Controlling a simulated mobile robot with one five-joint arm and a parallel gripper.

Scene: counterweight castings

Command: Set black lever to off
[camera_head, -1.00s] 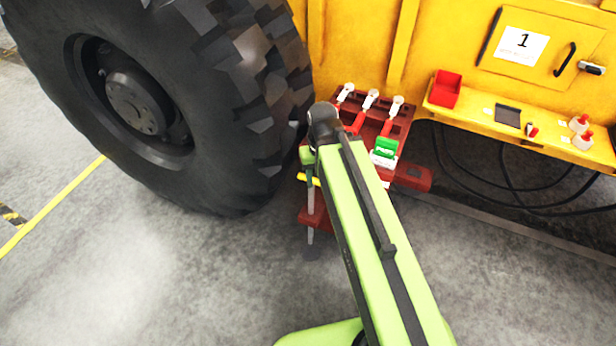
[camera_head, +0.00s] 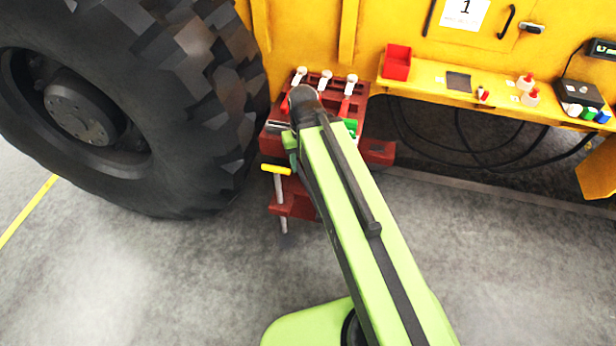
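I cannot pick out a black lever for certain; my arm covers part of the dark red lever stand (camera_head: 378,150). Levers with pale knobs rise at its back: a left one (camera_head: 300,75), a middle one (camera_head: 326,80) and a right one (camera_head: 351,82). Red shafts or handles show below them. A yellow-handled bar (camera_head: 276,169) sticks out at the stand's front left. A green piece (camera_head: 351,126) shows just right of my arm. My gripper is hidden behind my light green arm, which reaches over the stand, so its fingers and any contact are not visible.
A huge black tyre (camera_head: 120,110) stands close left of the stand. Cables hang below. The grey floor (camera_head: 180,270) in front is clear.

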